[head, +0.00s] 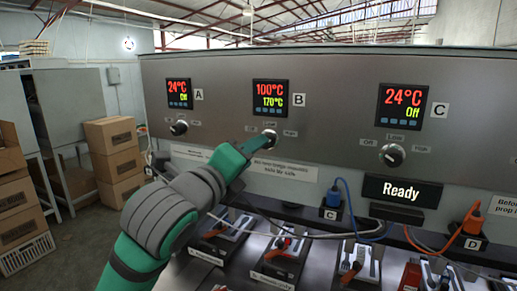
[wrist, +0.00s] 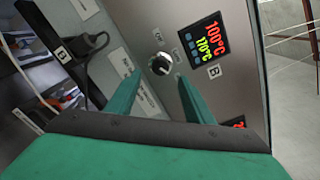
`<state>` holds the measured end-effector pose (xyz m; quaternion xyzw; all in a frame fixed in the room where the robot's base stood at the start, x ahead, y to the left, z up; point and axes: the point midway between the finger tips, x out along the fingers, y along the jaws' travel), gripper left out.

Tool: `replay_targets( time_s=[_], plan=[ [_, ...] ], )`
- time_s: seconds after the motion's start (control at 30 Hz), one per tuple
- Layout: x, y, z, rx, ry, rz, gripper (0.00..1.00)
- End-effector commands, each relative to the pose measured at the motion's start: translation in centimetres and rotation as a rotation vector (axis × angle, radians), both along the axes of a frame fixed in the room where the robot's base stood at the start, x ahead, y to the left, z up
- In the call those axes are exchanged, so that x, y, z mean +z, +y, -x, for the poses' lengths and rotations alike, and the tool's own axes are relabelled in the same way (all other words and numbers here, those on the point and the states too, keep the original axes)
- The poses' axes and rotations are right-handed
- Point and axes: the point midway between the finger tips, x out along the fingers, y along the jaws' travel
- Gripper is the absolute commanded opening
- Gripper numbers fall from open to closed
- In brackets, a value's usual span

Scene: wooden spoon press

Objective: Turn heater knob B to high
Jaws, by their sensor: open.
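Heater knob B (head: 269,134) is a small round knob on the grey metal panel, below display B (head: 271,98). The display reads 100°C in red and 170°C in green. Off, Low and High labels ring the knob; I cannot tell its exact pointer position. My green gripper (head: 259,142) reaches up to the knob from the lower left and partly covers it. In the wrist view, the open fingers (wrist: 158,76) point at the panel, with knob B (wrist: 160,63) between and just beyond their tips. I cannot tell whether they touch it.
Display A (head: 179,93) and display C (head: 403,106) both read 24°C and Off, with knob A (head: 179,128) and knob C (head: 392,155) below. A "Ready" sign (head: 402,190), blue plug (head: 334,196) and orange plug (head: 473,222) sit lower. Cardboard boxes (head: 111,148) stand left.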

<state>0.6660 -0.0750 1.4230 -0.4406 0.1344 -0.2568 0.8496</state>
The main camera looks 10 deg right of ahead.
Motion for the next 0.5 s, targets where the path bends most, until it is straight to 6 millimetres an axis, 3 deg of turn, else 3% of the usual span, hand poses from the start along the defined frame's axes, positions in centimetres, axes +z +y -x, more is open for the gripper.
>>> replay_targets(
  time_s=[0.2,0.5],
  plan=[
    [0.0,1.6,2.4,0.000,0.000,0.000,0.48],
    [0.0,2.0,3.1,-0.001,0.000,0.000,0.48]
  ],
)
